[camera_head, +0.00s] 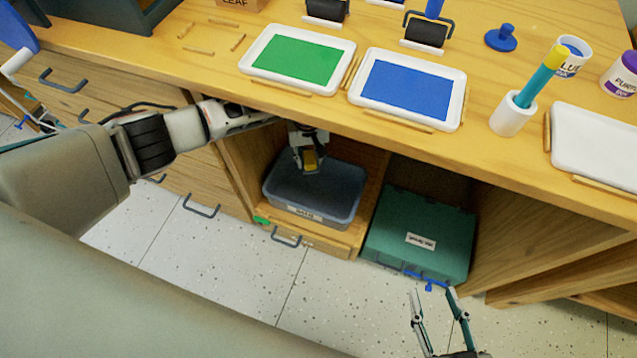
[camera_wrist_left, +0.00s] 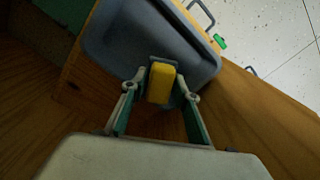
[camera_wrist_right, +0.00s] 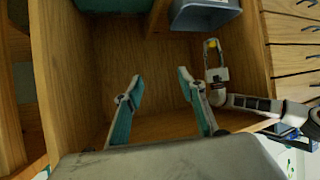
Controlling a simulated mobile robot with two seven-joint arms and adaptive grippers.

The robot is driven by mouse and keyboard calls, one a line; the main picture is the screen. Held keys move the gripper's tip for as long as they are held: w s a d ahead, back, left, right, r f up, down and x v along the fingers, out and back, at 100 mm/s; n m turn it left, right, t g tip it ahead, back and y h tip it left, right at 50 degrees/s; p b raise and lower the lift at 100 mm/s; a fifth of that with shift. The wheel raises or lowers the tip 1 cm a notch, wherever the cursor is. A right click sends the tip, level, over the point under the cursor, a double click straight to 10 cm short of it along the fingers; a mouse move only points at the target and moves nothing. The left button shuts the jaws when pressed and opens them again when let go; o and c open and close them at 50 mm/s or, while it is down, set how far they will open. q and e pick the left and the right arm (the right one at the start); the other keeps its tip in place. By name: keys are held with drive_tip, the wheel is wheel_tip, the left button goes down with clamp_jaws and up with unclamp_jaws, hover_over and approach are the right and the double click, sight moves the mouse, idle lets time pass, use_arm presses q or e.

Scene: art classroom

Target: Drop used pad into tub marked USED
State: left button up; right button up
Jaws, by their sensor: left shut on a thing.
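My left gripper (camera_head: 309,150) is shut on a small yellow pad (camera_head: 310,161), seen also in the left wrist view (camera_wrist_left: 161,84). It holds the pad over the blue-grey tub (camera_head: 336,212), inside the open cabinet under the worktop. The tub has a white label on its front, too small to read surely. The left wrist view shows the tub (camera_wrist_left: 112,42) beyond the pad, its floor bare where visible. My right gripper (camera_head: 432,300) is open and empty, low in front of the cabinet; its spread fingers also show in the right wrist view (camera_wrist_right: 159,82).
A teal case (camera_head: 402,229) with a white label stands right of the tub. The worktop (camera_head: 200,65) above carries a green tray (camera_head: 297,59), a blue tray (camera_head: 407,90), a white tray (camera_head: 598,143) and a cup (camera_head: 512,115) holding a tool. The floor in front is clear.

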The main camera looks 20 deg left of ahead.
use_arm(q)
wheel_tip(320, 180, down, 6)
drive_tip(key=b, duration=0.2)
drive_tip(key=shift+s+r+b, duration=0.1)
drive_tip(key=shift+r+b, duration=0.05)
drive_tip(key=shift+b, duration=0.2)
use_arm(e)
drive_tip(key=shift+w+a+r+m+t+y, duration=0.15)
drive_tip(key=shift+w+a+r+m, duration=0.1)
drive_tip(key=shift+a+r, duration=0.25)
drive_tip(key=shift+w+a+r+m+t+y, duration=0.15)
drive_tip(key=shift+w+a+r, duration=0.15)
drive_tip(key=shift+a, duration=0.25)
use_arm(q)
drive_tip(key=o, duration=1.1)
drive_tip(key=shift+o, duration=0.2)
use_arm(e)
drive_tip(key=shift+s+d, duration=0.1)
